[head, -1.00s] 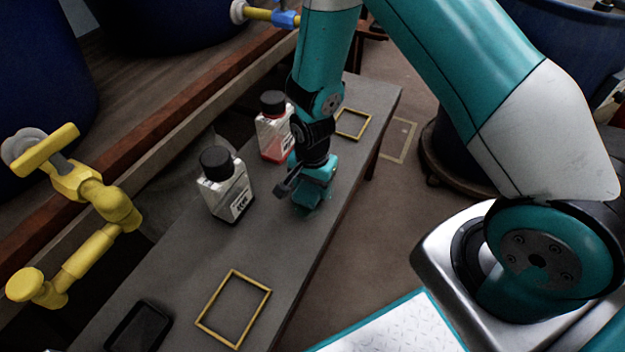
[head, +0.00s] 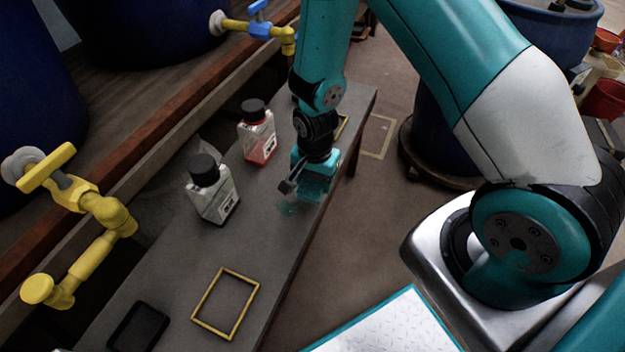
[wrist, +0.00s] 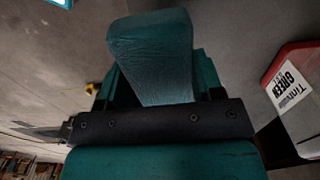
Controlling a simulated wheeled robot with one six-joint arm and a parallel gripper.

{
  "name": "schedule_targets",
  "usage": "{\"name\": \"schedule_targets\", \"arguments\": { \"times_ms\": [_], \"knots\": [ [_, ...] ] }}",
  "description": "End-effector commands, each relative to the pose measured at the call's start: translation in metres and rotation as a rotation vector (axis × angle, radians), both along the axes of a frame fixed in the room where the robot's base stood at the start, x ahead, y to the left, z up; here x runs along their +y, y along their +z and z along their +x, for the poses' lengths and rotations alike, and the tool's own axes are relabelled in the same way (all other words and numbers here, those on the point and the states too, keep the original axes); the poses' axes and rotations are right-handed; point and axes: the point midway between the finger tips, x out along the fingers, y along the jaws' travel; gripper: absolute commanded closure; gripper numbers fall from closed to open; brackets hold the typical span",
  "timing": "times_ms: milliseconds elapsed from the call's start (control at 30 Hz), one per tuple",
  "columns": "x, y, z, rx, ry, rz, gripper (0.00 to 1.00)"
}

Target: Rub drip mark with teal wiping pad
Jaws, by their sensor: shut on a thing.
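My gripper (head: 314,190) points down at the grey bench (head: 262,235), near its right edge. In the wrist view my gripper (wrist: 152,98) is shut on the teal wiping pad (wrist: 152,50), which sticks out beyond the jaws. In the head view the pad is mostly hidden by the gripper. I cannot tell whether the pad touches the bench.
A bottle with red liquid (head: 258,135) and another bottle (head: 213,190) stand left of my gripper. A yellow frame (head: 225,302) and a black tray (head: 138,327) lie nearer. Yellow taps (head: 100,210) jut out at left. Bare bench lies between bottles and frame.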

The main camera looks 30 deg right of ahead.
Motion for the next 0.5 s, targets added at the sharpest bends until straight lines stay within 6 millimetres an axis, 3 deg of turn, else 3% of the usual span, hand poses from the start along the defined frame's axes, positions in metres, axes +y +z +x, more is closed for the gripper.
{"name": "schedule_targets", "arguments": {
  "times_ms": [200, 500],
  "knots": [
    [0.000, 0.024, 0.000, 0.000, 0.000, 0.000, 0.65],
    [0.000, 0.037, 0.000, 0.000, 0.000, 0.000, 0.65]
  ]
}}
